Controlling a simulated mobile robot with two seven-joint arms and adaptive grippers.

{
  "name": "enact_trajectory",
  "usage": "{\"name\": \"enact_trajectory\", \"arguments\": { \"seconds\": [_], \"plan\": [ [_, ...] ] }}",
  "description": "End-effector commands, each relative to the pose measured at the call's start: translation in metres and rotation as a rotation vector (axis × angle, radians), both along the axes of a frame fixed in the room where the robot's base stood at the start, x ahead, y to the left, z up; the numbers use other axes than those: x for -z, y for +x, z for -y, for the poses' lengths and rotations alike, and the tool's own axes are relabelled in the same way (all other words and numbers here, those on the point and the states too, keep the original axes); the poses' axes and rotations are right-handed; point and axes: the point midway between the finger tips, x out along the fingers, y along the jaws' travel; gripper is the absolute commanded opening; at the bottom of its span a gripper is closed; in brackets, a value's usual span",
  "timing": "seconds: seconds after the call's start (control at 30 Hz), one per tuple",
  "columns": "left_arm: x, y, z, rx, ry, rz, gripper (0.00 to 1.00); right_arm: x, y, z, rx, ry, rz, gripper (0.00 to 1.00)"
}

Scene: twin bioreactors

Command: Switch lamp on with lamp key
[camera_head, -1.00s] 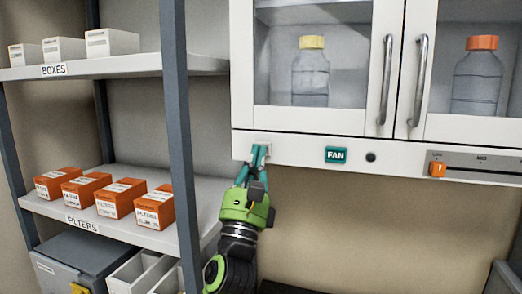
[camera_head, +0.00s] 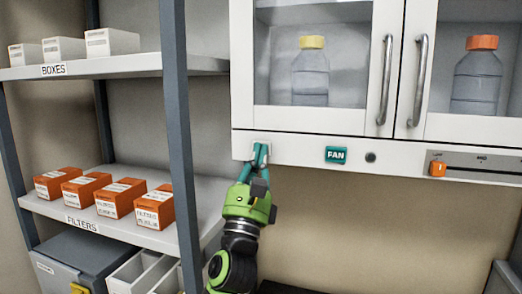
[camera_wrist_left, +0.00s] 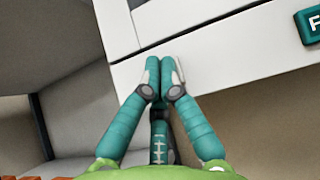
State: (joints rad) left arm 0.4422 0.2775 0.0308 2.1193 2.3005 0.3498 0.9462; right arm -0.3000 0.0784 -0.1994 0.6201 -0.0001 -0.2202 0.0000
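My left gripper (camera_head: 260,149) is at the left end of the white rail (camera_head: 300,151) under the wall cabinet. Its two teal fingers are together at the tips, with no object visible between them. In the left wrist view the fingertips (camera_wrist_left: 160,66) lie over the white rail face (camera_wrist_left: 222,55); whether they touch it I cannot tell. A small pale patch shows around the tips in the head view. The lamp key cannot be made out; the fingertips may cover it. My right gripper is in neither view.
A teal FAN label (camera_head: 335,155) and a dark round knob (camera_head: 371,157) are right of the gripper. Farther right is an orange slider (camera_head: 438,169). A grey shelf post (camera_head: 178,150) stands close left of my arm. The wall below the rail is clear.

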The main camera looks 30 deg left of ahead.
Motion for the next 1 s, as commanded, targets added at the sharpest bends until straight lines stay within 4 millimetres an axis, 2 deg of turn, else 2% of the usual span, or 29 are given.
{"name": "enact_trajectory", "arguments": {
  "seconds": [0.37,0.67,1.0],
  "plan": [
    [0.000,0.001,0.000,0.000,0.000,0.000,0.00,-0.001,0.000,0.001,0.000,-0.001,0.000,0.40],
    [0.000,-0.011,0.003,0.000,0.000,-0.001,0.00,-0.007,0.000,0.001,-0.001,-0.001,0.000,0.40],
    [0.000,-0.014,0.003,0.000,0.000,-0.001,0.00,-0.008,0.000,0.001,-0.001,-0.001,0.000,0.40]
  ]
}}
